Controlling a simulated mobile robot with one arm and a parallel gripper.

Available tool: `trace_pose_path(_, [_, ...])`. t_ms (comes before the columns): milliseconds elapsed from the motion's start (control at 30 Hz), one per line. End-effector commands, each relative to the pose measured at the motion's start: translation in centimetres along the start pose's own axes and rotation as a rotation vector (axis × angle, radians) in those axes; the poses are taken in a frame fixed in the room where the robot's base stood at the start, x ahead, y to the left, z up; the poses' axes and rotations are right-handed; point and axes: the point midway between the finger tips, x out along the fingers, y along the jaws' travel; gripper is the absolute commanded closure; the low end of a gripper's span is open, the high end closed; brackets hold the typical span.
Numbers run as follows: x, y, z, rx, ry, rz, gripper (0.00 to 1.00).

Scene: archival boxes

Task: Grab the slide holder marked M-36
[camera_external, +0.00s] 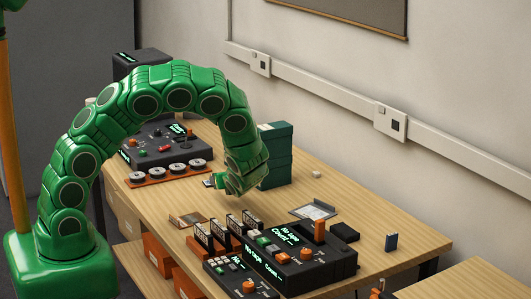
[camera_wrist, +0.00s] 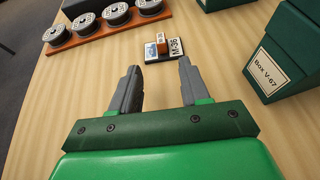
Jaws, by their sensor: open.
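The slide holder marked M-36 (camera_wrist: 174,47) lies on the wooden table in the wrist view, just beyond my fingertips. It shows a dark base, a white label reading M-36, a small picture on its left and an orange-brown block on top. My gripper (camera_wrist: 159,68) is open and empty, its two grey fingers apart and pointing towards the holder, with bare table between them. In the external view my gripper (camera_external: 226,186) hangs low over the table beside the green boxes. There I cannot clearly tell the holder from my fingers.
A green box labelled Box V-67 (camera_wrist: 280,65) stands right of the holder. An orange rack of round reels (camera_wrist: 105,22) stands to the left. In the external view, dark consoles (camera_external: 300,255) and upright dark holders (camera_external: 225,232) occupy the table's near part. Bare table surrounds my fingers.

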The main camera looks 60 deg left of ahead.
Motion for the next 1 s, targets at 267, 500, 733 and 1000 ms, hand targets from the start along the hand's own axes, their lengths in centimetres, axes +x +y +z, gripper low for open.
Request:
trace_pose_path(267, [2.2, 0.0, 0.1, -0.003, 0.001, 0.002, 0.54])
trace_pose_path(500, [4.6, -0.2, 0.3, -0.003, 0.001, 0.004, 0.54])
trace_pose_path(733, [7.0, -0.3, 0.3, -0.001, 0.0, 0.003, 0.54])
trace_pose_path(1000, [7.5, -0.3, 0.4, -0.002, 0.0, 0.002, 0.54])
